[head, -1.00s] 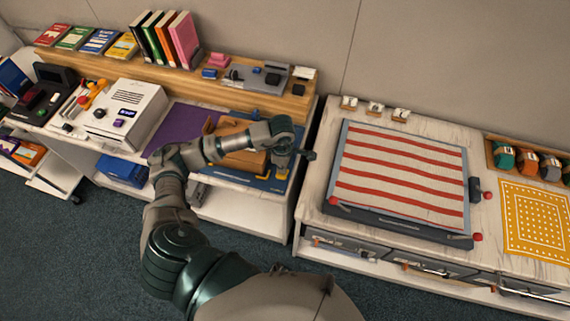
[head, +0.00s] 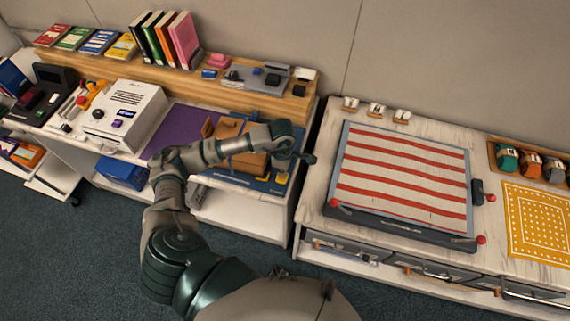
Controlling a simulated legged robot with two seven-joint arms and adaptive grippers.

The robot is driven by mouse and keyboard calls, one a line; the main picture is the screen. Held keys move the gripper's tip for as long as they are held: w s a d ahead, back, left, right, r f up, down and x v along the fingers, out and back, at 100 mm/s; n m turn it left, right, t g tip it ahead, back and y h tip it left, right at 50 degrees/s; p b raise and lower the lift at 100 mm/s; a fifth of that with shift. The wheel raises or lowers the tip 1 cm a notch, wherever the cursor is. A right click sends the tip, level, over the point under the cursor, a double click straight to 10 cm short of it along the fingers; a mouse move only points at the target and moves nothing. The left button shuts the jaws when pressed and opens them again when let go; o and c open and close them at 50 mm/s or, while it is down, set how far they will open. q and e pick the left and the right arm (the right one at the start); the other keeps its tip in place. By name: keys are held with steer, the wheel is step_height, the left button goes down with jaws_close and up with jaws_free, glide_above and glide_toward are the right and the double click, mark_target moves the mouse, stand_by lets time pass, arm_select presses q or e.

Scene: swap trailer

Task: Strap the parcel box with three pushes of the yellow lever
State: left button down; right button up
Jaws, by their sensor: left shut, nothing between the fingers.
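The brown parcel box (head: 250,164) sits on a blue base (head: 264,186) at the right end of the left counter. My left forearm crosses in front of it and hides part of it. Blue strips show at the box. A small yellow part (head: 281,178), perhaps the lever's end, shows just right of the box, below my left gripper. My left gripper (head: 307,157) is shut and empty, at the counter's right edge, beyond the box. I cannot tell whether it touches the lever. My right gripper is not in view.
A purple mat (head: 172,131) and a white machine (head: 124,112) lie left of the box. A wooden shelf (head: 190,82) with books runs behind. Across a narrow gap, the right counter holds a red-striped sheet on a frame (head: 402,174) and a yellow dotted cloth (head: 538,218).

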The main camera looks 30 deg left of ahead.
arm_select(q)
step_height(320, 180, up, 2)
steer(key=shift+r+p, duration=0.15)
steer(key=shift+p, duration=0.45)
steer(key=shift+r+p, duration=1.25)
steer(key=shift+r, duration=1)
steer(key=shift+r+p, duration=0.35)
steer(key=shift+r, duration=0.35)
